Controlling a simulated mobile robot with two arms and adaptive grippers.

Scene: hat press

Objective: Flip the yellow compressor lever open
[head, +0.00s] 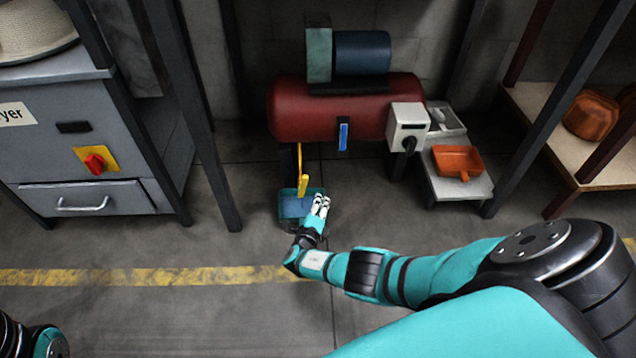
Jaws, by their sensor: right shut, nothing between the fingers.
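The yellow lever (302,178) hangs down below the left part of the red compressor tank (325,108), its lower end just above a small teal tray (288,208) on the floor. My right gripper (323,199) is shut and empty, just to the right of and slightly below the lever's lower end. A small gap seems to lie between them, but I cannot tell their depth apart exactly. My left gripper is out of view; only a bit of my left arm shows at the bottom left corner.
A blue handle (343,137) hangs under the tank's middle, and a grey switch box (408,124) is at its right end. A dark frame post (212,130) stands left of the tray. A shelf with an orange scoop (458,161) is at right. The floor in front is clear.

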